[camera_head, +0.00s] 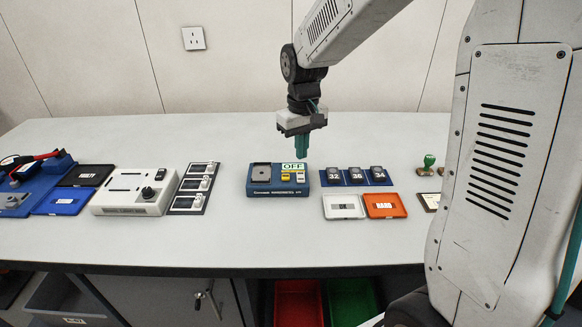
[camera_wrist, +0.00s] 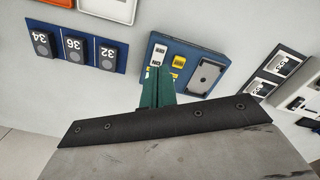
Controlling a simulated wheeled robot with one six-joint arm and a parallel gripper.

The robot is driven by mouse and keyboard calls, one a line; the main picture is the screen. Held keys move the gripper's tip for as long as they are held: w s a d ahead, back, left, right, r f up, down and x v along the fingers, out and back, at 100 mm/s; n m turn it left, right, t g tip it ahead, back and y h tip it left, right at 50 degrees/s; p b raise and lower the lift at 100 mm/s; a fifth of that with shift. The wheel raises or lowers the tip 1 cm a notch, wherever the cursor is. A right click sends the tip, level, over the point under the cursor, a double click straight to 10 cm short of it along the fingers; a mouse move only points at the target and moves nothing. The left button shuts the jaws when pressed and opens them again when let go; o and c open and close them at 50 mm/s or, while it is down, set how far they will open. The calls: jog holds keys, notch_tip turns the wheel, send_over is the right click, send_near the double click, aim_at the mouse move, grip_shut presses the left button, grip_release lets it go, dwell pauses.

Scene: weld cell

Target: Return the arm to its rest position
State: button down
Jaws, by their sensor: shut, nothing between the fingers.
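My arm reaches over the bench from the right in the head view. My gripper (camera_head: 302,149) points down with its green fingers shut and nothing between them. It hangs above the back of a blue tester box (camera_head: 278,192) with a grey pad, yellow and white switches and an OFF sign. In the wrist view the green fingers (camera_wrist: 157,88) show together in front of the blue box (camera_wrist: 203,49). Whether the fingertips touch the box is hard to tell, but they look apart from it in the head view.
A blue holder (camera_head: 356,183) with blocks 32, 36 and 34 stands right of the box. White (camera_head: 344,214) and orange (camera_head: 385,213) trays lie before it. Left are a row of modules (camera_head: 192,201) and a white device (camera_head: 135,208). The bench's back strip (camera_head: 200,135) is clear.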

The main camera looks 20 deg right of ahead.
jog(key=s+r, duration=0.4)
jog(key=s, duration=1)
jog(key=s+a+r+m+t, duration=0.1)
jog(key=s+r, duration=0.4)
jog(key=s, duration=0.8)
jog(key=shift+s, duration=0.4)
